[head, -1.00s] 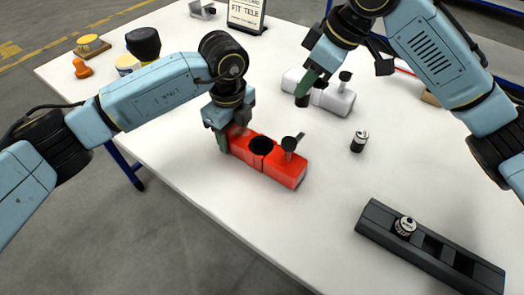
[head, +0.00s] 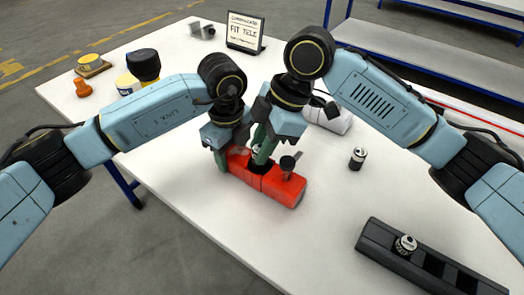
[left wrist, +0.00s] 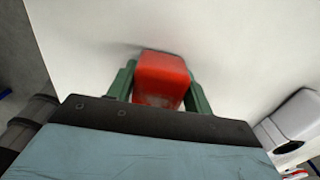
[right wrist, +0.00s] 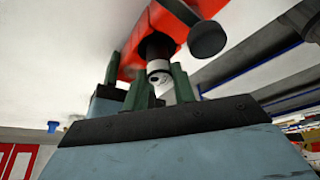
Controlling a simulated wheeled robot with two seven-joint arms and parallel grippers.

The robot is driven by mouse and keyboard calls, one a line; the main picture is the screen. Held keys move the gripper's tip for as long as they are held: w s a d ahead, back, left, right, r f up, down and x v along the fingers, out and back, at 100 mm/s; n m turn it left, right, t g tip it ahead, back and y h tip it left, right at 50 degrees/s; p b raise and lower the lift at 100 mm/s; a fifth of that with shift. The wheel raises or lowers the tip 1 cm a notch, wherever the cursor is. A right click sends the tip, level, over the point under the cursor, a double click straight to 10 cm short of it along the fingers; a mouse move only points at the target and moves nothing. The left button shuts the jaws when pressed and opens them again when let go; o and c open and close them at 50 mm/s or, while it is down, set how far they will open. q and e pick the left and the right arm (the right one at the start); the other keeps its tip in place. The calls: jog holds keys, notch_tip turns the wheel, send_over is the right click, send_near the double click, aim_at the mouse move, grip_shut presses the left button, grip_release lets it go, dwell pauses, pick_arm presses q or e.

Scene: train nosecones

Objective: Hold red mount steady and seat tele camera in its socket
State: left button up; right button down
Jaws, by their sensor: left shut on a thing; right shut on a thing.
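The red mount (head: 284,190) lies on the white table, with a dark socket and a black-capped post (head: 288,163) on top. My left gripper (left wrist: 160,88) is shut on one end of the red mount, a finger on each side. My right gripper (right wrist: 158,84) is shut on the tele camera (right wrist: 159,68), a small black and silver cylinder. In the right wrist view the camera lines up with the dark socket (right wrist: 157,45) of the red mount. I cannot tell how deep it sits. In the head view my right gripper (head: 263,150) mostly hides it.
A white mount (head: 332,119) lies behind my right gripper. A small cylinder (head: 357,158) stands to the right. A dark slotted rack (head: 375,237) holding one silver-topped cylinder (head: 405,245) is at front right. A sign (head: 245,32) stands at the back. The front middle table is clear.

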jog(key=shift+f, duration=1.15)
jog(key=shift+f, duration=0.25)
jog(key=c, duration=1.3)
grip_release()
jog(key=shift+f, duration=0.1)
jog(key=shift+o, duration=0.8)
jog(key=shift+s+f, duration=0.1)
jog(key=shift+f, duration=0.05)
jog(key=shift+d+r, duration=0.1)
jog(key=shift+r, duration=0.35)
jog(key=v, duration=1.2)
